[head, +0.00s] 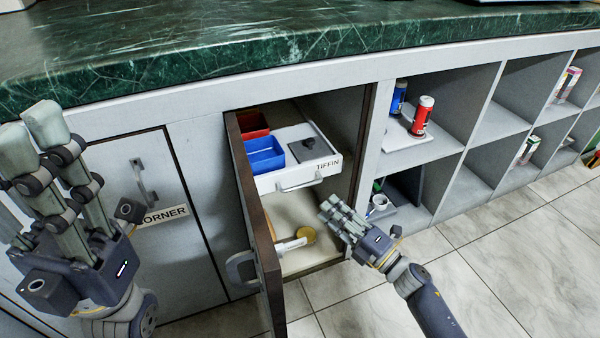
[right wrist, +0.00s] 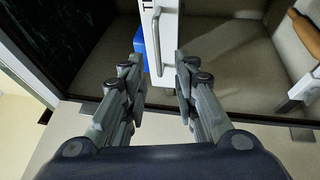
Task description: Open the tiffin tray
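The tiffin tray (head: 303,172) is a white pull-out drawer labelled TIFFIN, inside a cabinet whose door (head: 258,225) stands open. It bears a blue box (head: 264,155), a red box (head: 252,124) and a dark square piece (head: 310,150). Its handle (head: 299,184) is on the front face. My right gripper (head: 334,214) is below and right of the handle, apart from it. In the right wrist view the right gripper (right wrist: 159,75) is open and empty, with the handle (right wrist: 157,42) ahead between its fingers. My left gripper (head: 32,128) is raised at the left, away from the tray; its opening is unclear.
The open door stands left of the tray. Open shelves at right hold a red can (head: 422,117) and a blue can (head: 398,98). A green marble counter (head: 200,50) overhangs above.

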